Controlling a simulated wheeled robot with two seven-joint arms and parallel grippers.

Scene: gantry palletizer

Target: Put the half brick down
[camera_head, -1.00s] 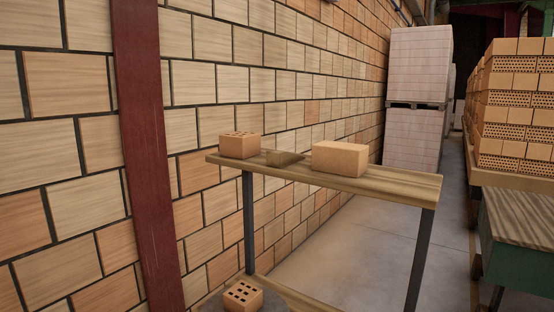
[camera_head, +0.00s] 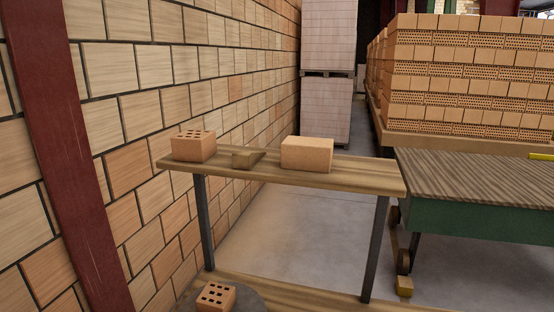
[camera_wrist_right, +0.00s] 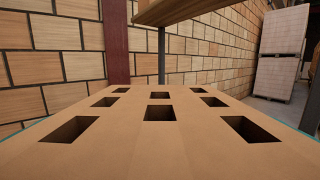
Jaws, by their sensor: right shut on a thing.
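The half brick (camera_wrist_right: 160,135) fills the lower part of the right wrist view. It is orange-tan, with several square holes in its upper face. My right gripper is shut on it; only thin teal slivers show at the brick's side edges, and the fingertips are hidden. In that view the shelf board (camera_wrist_right: 178,12) is above and beyond the brick. The wooden shelf (camera_head: 365,180) also shows in the head view, carrying a perforated brick (camera_head: 194,147), a small brown wedge-like piece (camera_head: 247,159) and a plain block (camera_head: 307,154). My left gripper is not in view.
A red post (camera_head: 75,160) and block wall stand left. A green-sided table (camera_head: 470,218) and stacked bricks (camera_head: 460,80) are right. The shelf's right end is bare.

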